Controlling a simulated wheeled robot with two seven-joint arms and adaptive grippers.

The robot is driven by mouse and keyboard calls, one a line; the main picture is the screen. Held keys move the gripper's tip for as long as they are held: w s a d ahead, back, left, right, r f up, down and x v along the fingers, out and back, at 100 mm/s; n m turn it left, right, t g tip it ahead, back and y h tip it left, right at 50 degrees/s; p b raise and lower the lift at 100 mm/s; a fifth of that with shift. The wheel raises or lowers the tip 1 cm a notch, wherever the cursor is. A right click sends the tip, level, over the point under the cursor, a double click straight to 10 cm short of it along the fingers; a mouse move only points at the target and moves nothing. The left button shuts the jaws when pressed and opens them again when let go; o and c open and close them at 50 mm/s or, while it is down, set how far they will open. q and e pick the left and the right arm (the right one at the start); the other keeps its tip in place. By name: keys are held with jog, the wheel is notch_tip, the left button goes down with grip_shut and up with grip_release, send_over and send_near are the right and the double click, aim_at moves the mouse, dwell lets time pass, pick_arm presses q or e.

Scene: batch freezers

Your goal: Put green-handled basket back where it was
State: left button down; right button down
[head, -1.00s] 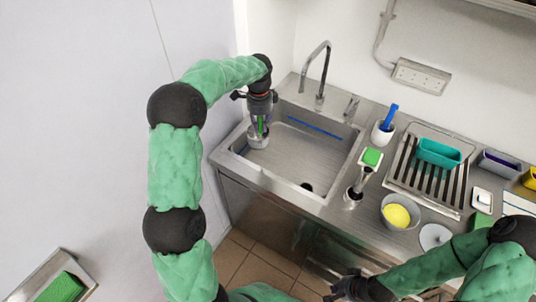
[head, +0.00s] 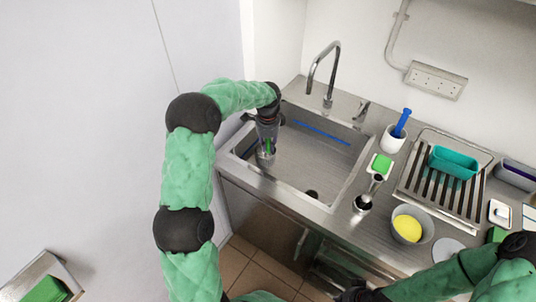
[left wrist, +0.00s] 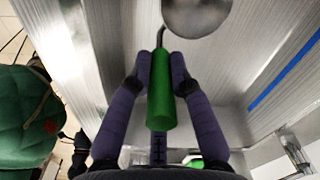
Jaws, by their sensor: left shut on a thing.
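The green-handled basket has a green grip (left wrist: 161,98) and a thin bent metal stem leading to a round metal bowl (left wrist: 197,14) in the left wrist view. My left gripper (left wrist: 160,66) is shut on the green grip, one finger on each side. In the head view, my left gripper (head: 267,134) points down at the left end of the steel sink (head: 298,172), with the basket (head: 265,157) under it by the near-left rim. I cannot tell whether the basket touches the sink. My right gripper (head: 356,292) is low in the head view, partly cut off, its jaws unclear.
A tap (head: 331,75) stands behind the sink. A white pot (head: 393,139) with a blue-handled tool, a green sponge (head: 381,164), a metal cup (head: 363,203), a bowl with a yellow thing (head: 407,228) and a drying rack (head: 438,190) with a teal tray occupy the counter to the right.

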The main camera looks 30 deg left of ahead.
pick_arm(q)
jog(key=shift+f+b, duration=0.5)
jog(key=shift+f, duration=1.8)
jog(key=c, duration=1.1)
grip_release()
jog(key=shift+c, duration=0.2)
notch_tip(320, 180, up, 12)
jog(key=p, duration=0.3)
jog(key=shift+s, duration=0.1)
